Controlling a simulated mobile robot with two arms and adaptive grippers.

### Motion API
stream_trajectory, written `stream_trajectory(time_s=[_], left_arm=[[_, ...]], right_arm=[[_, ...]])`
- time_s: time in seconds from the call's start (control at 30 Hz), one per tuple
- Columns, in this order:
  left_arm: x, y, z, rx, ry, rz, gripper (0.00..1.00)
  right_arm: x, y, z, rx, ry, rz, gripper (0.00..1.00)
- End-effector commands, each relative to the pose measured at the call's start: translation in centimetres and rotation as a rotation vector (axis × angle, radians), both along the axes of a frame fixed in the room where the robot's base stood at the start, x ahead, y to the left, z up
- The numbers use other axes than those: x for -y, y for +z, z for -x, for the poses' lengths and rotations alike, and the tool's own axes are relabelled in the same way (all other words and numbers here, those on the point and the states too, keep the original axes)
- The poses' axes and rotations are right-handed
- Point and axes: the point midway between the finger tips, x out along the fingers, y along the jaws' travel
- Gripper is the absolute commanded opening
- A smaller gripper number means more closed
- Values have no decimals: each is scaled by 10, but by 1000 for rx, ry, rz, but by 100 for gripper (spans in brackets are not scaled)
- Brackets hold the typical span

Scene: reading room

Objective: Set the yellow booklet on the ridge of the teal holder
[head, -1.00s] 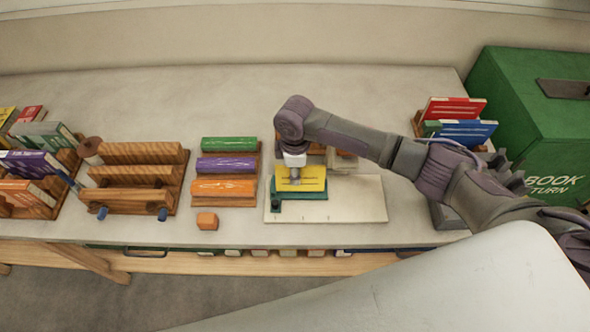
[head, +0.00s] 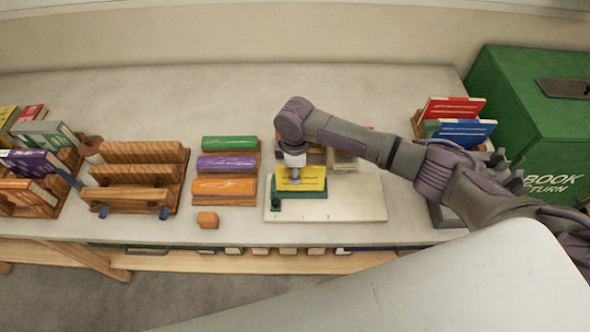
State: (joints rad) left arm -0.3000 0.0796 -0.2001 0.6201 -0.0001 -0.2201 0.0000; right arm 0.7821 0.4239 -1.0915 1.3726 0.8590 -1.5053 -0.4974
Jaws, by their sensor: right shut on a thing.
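The yellow booklet (head: 312,179) is at the middle right of the table, with dark print on its face. My right gripper (head: 295,176) comes down on it from above and is shut on it. The teal holder (head: 306,196) stands directly under the booklet on a pale board (head: 350,200); its front and edges show around the booklet. The holder's ridge is hidden by the booklet, so I cannot tell whether the two touch. My left gripper is out of view.
Left of the board are a rack with green, purple and orange rolls (head: 225,186), an orange block (head: 208,220) and an empty wooden rack (head: 138,178). The table's back is clear.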

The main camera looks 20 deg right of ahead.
Motion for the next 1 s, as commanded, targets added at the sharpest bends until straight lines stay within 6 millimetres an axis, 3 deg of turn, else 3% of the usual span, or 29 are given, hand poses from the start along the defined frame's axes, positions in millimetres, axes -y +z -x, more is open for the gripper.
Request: stream_trajectory(time_s=[1.0], left_arm=[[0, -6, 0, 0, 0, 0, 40]], right_arm=[[0, -14, 0, 0, 0, 1, 4]])
